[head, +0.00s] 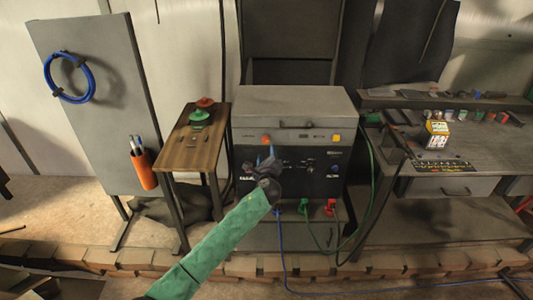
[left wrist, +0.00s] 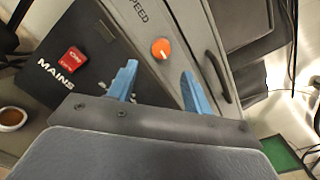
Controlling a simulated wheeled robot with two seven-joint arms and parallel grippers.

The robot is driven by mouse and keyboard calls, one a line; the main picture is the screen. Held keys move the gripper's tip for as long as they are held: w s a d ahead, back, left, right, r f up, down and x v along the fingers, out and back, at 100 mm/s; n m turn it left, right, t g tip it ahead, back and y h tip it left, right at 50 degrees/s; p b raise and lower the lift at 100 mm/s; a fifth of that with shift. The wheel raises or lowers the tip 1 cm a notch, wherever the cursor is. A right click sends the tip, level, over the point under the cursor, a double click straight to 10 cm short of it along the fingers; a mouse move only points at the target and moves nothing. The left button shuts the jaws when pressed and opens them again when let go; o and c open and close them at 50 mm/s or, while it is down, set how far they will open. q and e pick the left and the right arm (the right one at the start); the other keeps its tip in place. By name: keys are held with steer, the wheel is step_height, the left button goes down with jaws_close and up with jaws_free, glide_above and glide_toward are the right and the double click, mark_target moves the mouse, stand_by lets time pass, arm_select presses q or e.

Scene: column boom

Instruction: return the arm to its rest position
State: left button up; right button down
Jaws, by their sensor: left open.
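My left arm (head: 215,245), in a green sleeve, reaches up from the bottom of the head view. Its left gripper (head: 266,156) is in front of the upper front panel of a grey machine (head: 290,103). In the left wrist view the left gripper (left wrist: 158,70) has its two blue fingers apart with nothing between them. An orange knob (left wrist: 160,49) on the machine shows just beyond the gap, by the word "SPEED". I cannot tell whether the fingers touch the panel. A red switch (left wrist: 72,60) marked "MAINS" is to the left. My right gripper is not in view.
A small wooden-topped table (head: 187,155) with green and red items stands left of the machine. A grey board (head: 85,100) holds a blue coil (head: 50,85). A workbench (head: 470,150) is at the right. Cables (head: 285,265) run along the floor.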

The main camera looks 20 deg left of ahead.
arm_select(q)
steer(key=shift+s, duration=0.2)
stand_by(0.4)
step_height(320, 180, down, 13)
steer(key=n+g+h, duration=0.2)
steer(key=n+g, duration=0.3)
steer(key=n, duration=0.9)
steer(key=s+d+f+n+g+h, duration=0.1)
steer(key=s+f+n+g, duration=0.15)
steer(key=s+f, duration=0.6)
steer(key=s+d+f+n+g+h, duration=0.1)
steer(key=s+f+n+h, duration=0.3)
steer(key=f, duration=0.7)
steer(key=s+d+f+g+y, duration=0.1)
steer(key=s+f+g, duration=0.1)
steer(key=s+f, duration=0.75)
steer(key=s+d+f+g, duration=0.15)
steer(key=s+f, duration=0.45)
steer(key=s, duration=0.6)
steer(key=s+f+g, duration=0.1)
steer(key=s+f, duration=0.2)
steer(key=s, duration=0.5)
steer(key=s+d+f+g, duration=0.1)
steer(key=s+f, duration=0.2)
steer(key=s, duration=0.6)
steer(key=s+f+g, duration=0.1)
steer(key=s+f, duration=0.3)
steer(key=s, duration=0.5)
steer(key=shift+d+n, duration=0.2)
steer(key=shift+n, duration=0.25)
